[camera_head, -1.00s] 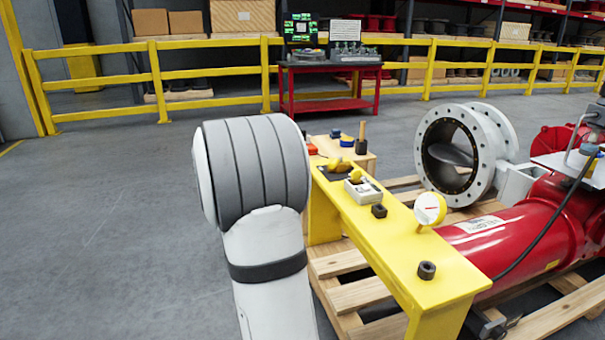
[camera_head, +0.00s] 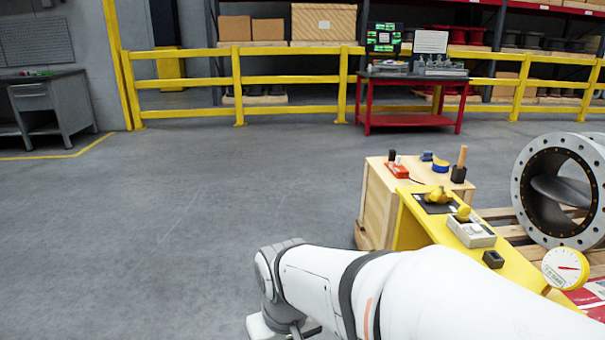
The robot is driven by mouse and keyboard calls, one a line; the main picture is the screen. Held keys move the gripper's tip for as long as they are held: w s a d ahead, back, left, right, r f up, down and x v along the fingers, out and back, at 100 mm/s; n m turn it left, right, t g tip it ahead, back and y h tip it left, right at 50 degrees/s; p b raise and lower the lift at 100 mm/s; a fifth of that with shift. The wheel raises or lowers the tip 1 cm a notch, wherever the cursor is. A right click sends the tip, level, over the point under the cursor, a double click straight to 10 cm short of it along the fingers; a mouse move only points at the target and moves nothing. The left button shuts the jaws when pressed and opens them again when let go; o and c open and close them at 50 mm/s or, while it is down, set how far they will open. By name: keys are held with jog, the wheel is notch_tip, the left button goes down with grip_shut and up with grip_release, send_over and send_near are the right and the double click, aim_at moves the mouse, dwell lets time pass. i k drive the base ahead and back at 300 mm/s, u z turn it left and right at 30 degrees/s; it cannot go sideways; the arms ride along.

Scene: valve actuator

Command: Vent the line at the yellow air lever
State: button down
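I cannot pick out the yellow air lever for certain. A yellow fitting (camera_head: 437,196) sits on a dark plate on the yellow bench (camera_head: 524,268). A smaller yellow knob (camera_head: 463,213) stands on a pale box (camera_head: 471,232) just in front of it. A round white gauge (camera_head: 565,268) with a red needle and yellow rim stands at the right. My arm crosses the lower right and bends down at the bottom centre, left of the bench. My gripper's fingers are not visible; the lower picture edge cuts off the arm's end.
A wooden cabinet (camera_head: 377,205) with a red item (camera_head: 397,171) and a wooden-handled tool (camera_head: 460,166) stands behind the bench. A flanged valve (camera_head: 556,190) is at the right. A yellow rail (camera_head: 238,84) and a red table (camera_head: 412,121) are farther back. The floor at left is clear.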

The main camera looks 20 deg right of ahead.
aim_at(436, 194)
jog(key=z, duration=0.55)
jog(key=i, duration=1.35)
jog(key=z, duration=0.3)
